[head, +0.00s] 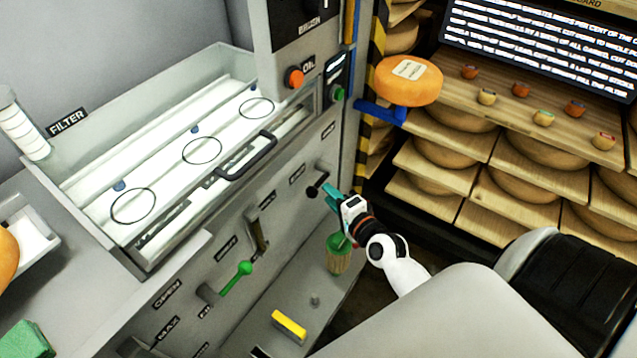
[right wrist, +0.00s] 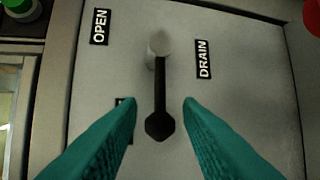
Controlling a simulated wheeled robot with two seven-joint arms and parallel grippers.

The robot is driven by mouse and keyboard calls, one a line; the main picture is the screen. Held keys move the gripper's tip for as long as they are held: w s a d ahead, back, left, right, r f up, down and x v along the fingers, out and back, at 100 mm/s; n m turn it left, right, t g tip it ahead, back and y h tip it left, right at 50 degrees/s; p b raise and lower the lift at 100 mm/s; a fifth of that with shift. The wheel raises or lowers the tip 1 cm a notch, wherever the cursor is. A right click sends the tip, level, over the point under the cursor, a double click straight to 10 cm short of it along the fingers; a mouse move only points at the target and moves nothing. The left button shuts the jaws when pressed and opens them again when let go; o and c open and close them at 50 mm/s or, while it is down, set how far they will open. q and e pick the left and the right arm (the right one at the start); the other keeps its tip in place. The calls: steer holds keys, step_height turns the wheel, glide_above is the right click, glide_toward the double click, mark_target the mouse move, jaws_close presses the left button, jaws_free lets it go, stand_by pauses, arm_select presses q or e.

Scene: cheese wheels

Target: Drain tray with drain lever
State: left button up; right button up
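The drain lever (right wrist: 158,100) is black with a grey pivot, on a grey panel beside the DRAIN label (right wrist: 203,58). It points down in the right wrist view. In the head view the lever (head: 316,186) shows on the machine's front. My right gripper (right wrist: 158,104) is open, with teal fingers on either side of the lever and gaps on both sides. In the head view my right gripper (head: 331,194) is just right of the lever. The tray (head: 205,68) holds white contents and has a black handle (head: 248,157). My left gripper is not in view.
A green lever (head: 236,279) and other controls lie lower left on the machine front. A green-handled brush (head: 338,255) and a yellow block (head: 289,325) are below. A cheese wheel (head: 408,79) sits on a blue holder beside shelves of cheeses (head: 480,125).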

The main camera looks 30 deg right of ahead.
mark_target(319, 183)
steer(key=w, duration=0.3)
steer(key=w+f, duration=0.1)
steer(key=w, duration=0.2)
steer(key=shift+f, duration=0.1)
steer(key=shift+c, duration=0.4)
jaws_close()
